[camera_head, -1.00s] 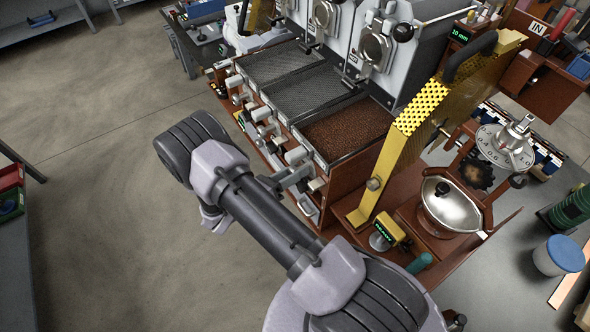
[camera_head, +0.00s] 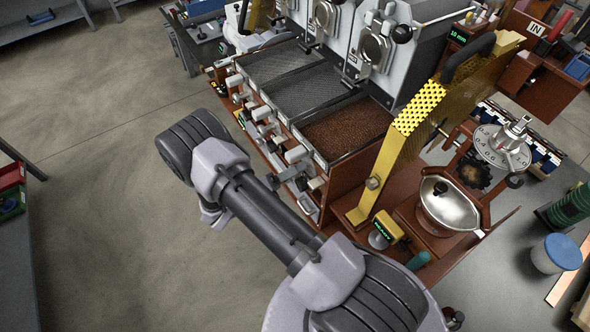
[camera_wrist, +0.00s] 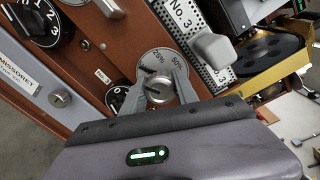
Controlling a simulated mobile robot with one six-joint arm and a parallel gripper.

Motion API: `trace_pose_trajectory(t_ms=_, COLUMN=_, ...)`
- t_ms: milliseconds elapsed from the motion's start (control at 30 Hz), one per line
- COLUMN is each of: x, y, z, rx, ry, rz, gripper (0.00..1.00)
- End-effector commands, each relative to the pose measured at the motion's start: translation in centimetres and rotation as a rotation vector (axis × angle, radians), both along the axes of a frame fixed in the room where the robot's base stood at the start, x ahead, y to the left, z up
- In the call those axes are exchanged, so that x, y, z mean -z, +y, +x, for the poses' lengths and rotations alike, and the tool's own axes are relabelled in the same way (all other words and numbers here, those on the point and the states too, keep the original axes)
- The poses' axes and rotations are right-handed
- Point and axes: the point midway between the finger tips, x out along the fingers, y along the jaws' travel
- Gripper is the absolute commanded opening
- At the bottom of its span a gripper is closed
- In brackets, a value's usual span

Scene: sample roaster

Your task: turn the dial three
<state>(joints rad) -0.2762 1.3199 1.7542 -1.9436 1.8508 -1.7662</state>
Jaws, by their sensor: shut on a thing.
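In the wrist view my gripper (camera_wrist: 166,88) is shut on a small silver knob (camera_wrist: 159,93), one finger on each side. The knob sits on a round grey dial plate (camera_wrist: 158,62) marked 25% and 50%, on a brown panel. White labels reading No. 3 (camera_wrist: 181,14) are near it. The fingers hide part of the plate and its lower edge. In the head view my arm covers the foreground, and I cannot make out the gripper or this knob there.
A black numbered knob (camera_wrist: 38,22) and a small silver knob (camera_wrist: 60,98) lie left of the gripper. A grey block-shaped handle (camera_wrist: 213,46) stands close at its upper right. In the head view, a tray of brown beans (camera_head: 345,128) lies beside a yellow perforated guard (camera_head: 412,115).

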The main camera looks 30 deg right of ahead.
Motion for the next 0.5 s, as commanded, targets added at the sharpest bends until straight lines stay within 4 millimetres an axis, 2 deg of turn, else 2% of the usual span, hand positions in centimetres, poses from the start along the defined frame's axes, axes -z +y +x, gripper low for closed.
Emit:
trace_pose_trajectory(t_ms=367, x=-0.22, y=0.01, z=0.09, rx=0.001, ry=-0.003, rz=-0.002, gripper=0.0)
trace_pose_trajectory(t_ms=400, x=-0.23, y=0.01, z=0.09, rx=0.001, ry=-0.003, rz=-0.002, gripper=0.41)
trace_pose_trajectory(t_ms=467, x=-0.21, y=0.01, z=0.08, rx=0.001, ry=-0.003, rz=-0.002, gripper=0.53)
trace_pose_trajectory(t_ms=500, x=-0.19, y=0.01, z=0.07, rx=0.001, ry=-0.002, rz=-0.002, gripper=0.56)
